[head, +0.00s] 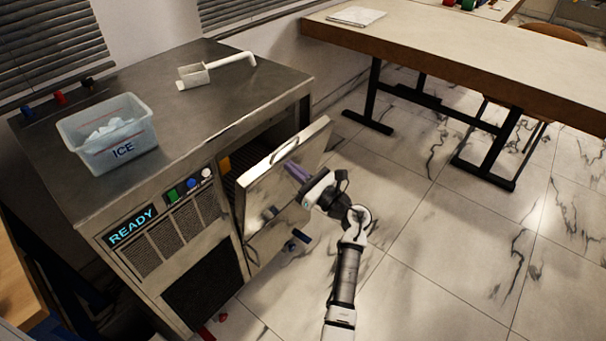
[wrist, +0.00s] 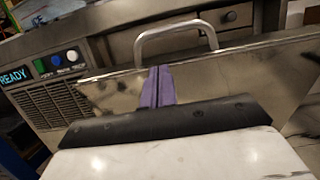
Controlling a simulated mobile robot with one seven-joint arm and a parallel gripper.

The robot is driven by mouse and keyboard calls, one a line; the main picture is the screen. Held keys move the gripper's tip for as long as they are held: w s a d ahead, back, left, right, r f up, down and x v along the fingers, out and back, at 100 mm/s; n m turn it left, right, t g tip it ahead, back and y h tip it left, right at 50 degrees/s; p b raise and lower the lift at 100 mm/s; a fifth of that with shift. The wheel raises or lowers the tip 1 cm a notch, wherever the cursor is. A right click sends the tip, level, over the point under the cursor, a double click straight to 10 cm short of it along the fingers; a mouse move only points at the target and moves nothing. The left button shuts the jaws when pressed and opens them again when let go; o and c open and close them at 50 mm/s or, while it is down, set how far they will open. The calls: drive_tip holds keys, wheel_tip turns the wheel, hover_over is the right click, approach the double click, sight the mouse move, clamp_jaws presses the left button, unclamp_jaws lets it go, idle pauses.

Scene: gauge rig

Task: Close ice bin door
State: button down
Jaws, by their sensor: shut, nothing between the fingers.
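The ice bin door (head: 257,205) is a metal panel on the front of the ice machine (head: 180,225). It stands partly open, swung outward, with a dark gap behind it. A curved handle (head: 285,149) is on its top edge; the handle also shows in the wrist view (wrist: 175,33). My gripper (head: 292,172) is at the outer face of the door, just below the handle. Its purple fingers are shut and empty, and they show close against the door panel in the wrist view (wrist: 158,72). I cannot tell if they touch it.
A clear bin marked ICE (head: 107,135) and a white scoop (head: 215,69) sit on the machine's top. A READY display (head: 132,227) and buttons are left of the door. A long table (head: 450,50) stands at the back right. The tiled floor right of my arm is open.

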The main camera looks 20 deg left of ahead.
idle(0.3)
drive_tip(key=w+a+p, duration=0.1)
drive_tip(key=a, duration=0.2)
drive_tip(key=w+a+r+h, duration=0.1)
drive_tip(key=a, duration=0.1)
drive_tip(key=w+a+r+h+p, duration=0.1)
drive_tip(key=a, duration=0.2)
drive_tip(key=shift+w+a+r+g+p, duration=0.1)
drive_tip(key=shift+a+r+g+p, duration=0.2)
drive_tip(key=shift+g, duration=0.1)
drive_tip(key=shift+f, duration=0.1)
drive_tip(key=shift+a, duration=0.15)
